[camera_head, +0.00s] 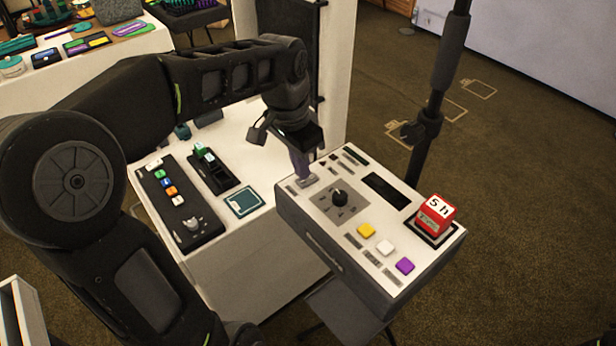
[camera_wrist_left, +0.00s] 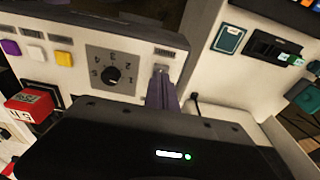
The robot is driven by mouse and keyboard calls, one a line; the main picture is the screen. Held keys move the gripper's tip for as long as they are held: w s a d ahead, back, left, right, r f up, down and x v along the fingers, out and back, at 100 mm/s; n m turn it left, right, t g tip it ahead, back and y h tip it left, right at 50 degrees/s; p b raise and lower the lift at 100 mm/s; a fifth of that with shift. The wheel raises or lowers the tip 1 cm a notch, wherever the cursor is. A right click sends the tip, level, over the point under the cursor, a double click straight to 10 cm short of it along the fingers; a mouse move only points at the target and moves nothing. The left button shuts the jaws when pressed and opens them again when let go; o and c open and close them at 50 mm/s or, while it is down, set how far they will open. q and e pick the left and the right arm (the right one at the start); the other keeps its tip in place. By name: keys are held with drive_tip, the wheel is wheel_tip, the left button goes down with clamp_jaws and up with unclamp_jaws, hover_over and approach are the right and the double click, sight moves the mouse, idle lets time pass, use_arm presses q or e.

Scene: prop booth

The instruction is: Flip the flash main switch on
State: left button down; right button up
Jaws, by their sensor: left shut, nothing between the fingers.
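The flash control box (camera_head: 320,207) has a pale sloped panel with a black knob (camera_head: 339,197), and yellow, white and purple buttons. A small switch (camera_head: 307,181) sits at the panel's far left corner, and it also shows in the left wrist view (camera_wrist_left: 161,69). My left gripper (camera_head: 304,176) is shut and empty, pointing down with its tips at the switch. I cannot tell whether they touch it. The fingers (camera_wrist_left: 161,100) cover part of the switch, so its position is hard to read.
A red block marked "5 h" (camera_head: 435,215) stands on the box's right end. A black button strip (camera_head: 178,205) and a teal card (camera_head: 243,201) lie on the white table to the left. A dark stand pole (camera_head: 429,125) rises behind the box.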

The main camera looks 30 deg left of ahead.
sight(301, 182)
use_arm(q)
drive_tip(key=shift+f+b, duration=0.55)
drive_tip(key=shift+f, duration=0.2)
wheel_tip(301, 182, up, 7)
drive_tip(key=p, duration=0.5)
drive_tip(key=shift+p, duration=0.35)
idle(0.7)
